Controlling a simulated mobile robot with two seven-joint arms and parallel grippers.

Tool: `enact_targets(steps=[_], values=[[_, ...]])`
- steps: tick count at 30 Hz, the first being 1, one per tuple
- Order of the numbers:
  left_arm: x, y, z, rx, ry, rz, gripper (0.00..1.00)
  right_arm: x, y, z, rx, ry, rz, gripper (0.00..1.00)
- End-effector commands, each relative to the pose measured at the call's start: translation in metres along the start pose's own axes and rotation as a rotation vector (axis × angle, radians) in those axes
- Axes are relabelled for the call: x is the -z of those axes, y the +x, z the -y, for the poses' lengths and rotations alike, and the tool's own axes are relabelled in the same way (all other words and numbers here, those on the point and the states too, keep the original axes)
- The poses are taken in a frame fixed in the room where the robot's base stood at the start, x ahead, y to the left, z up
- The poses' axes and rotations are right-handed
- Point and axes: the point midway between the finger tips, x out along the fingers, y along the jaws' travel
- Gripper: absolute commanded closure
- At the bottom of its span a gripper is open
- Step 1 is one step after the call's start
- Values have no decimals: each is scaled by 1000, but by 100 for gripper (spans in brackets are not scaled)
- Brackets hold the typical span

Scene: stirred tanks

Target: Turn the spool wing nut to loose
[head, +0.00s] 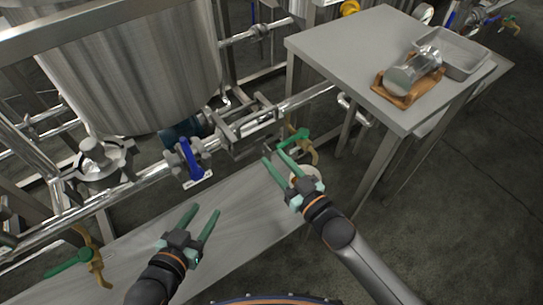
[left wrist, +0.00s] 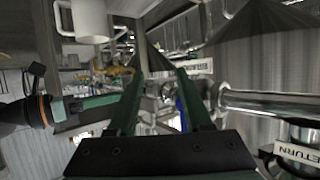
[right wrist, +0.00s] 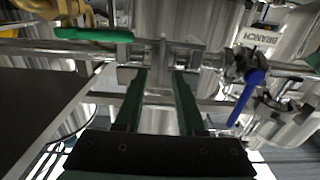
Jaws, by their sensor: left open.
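A steel pipe line (head: 150,180) runs below the tank, with clamps and fittings along it. Clamped fittings (head: 240,128) sit right of the blue-handled valve (head: 190,160); I cannot make out the spool wing nut for sure among them. In the right wrist view, a clamped pipe section (right wrist: 165,55) shows beyond my fingertips. My right gripper (head: 275,157) is open and empty, in front of the pipe, apart from it. My left gripper (head: 203,210) is open and empty, lower and nearer, over the grey bench. The left wrist view shows pipe and tank past its open fingers.
A green-handled brass valve (head: 300,137) is just beyond my right gripper; another (head: 80,262) is at lower left. A white mug (left wrist: 88,20) stands near the right gripper. A grey table (head: 340,55) at right bears a clear cylinder (head: 412,75) and a metal tray (head: 465,55).

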Motion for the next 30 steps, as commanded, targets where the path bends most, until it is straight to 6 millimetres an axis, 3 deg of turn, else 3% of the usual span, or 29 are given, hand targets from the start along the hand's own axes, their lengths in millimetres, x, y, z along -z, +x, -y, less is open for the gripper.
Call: enact_targets(steps=[7, 17, 27, 30], values=[[27, 0, 4, 8, 33, -107, 50, 0, 22, 0, -1, 0, 0, 61], [32, 0, 5, 9, 38, -122, 50, 0, 25, 0, 0, 0, 0, 61], [31, 0, 5, 10, 38, -121, 50, 0, 25, 0, 0, 0, 0, 97], [31, 0, 5, 10, 37, -121, 50, 0, 24, 0, 0, 0, 1, 100]])
